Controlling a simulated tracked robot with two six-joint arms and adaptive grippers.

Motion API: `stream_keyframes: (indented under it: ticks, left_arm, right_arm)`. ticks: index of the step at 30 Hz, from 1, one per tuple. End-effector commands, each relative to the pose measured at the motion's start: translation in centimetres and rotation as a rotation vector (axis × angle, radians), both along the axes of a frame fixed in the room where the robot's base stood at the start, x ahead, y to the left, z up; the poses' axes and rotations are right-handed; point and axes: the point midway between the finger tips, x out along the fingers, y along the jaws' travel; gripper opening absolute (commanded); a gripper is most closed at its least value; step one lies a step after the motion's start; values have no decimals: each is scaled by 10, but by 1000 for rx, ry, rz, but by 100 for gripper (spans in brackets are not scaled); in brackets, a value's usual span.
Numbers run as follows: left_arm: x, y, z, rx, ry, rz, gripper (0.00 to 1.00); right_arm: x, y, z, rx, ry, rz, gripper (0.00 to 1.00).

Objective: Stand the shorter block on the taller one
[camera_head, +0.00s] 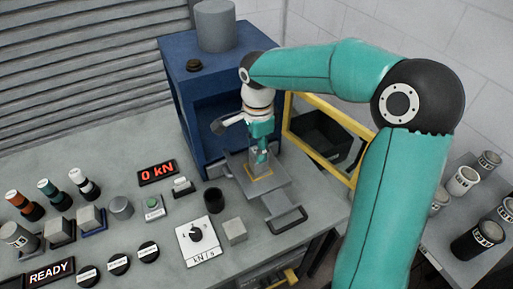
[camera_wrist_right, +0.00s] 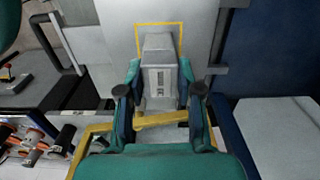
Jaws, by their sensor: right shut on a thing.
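My right gripper (camera_head: 262,153) reaches down over the metal slide tray in front of the blue press. It is shut on a grey block (camera_head: 258,163), which is at the yellow square outline on the tray. In the right wrist view the two fingers (camera_wrist_right: 161,112) flank this grey block (camera_wrist_right: 160,82), which has a small label on its face. Whether the block touches the tray, and whether a second block is under it, I cannot tell. A small grey cube (camera_head: 235,231) stands on the bench beside the dial. My left gripper is not in view.
The blue press (camera_head: 205,75) stands behind the tray (camera_head: 280,197). A yellow frame (camera_head: 325,125) is close to the right of my gripper. A dark cup (camera_head: 214,200) and dial panel (camera_head: 197,242) stand left of the tray. More blocks and cylinders fill the bench's left.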

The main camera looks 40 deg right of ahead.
Motion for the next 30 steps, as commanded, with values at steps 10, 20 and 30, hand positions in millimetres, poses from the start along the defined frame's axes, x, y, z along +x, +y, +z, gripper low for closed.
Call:
stream_keyframes:
  ticks: [10, 20, 30]
  left_arm:
    - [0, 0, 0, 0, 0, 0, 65]
    - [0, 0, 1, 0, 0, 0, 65]
    - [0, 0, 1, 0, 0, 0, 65]
  right_arm:
    - [0, 0, 0, 0, 0, 1, 64]
    - [1, 0, 5, 0, -1, 1, 64]
    - [2, 1, 62, 0, -6, 2, 64]
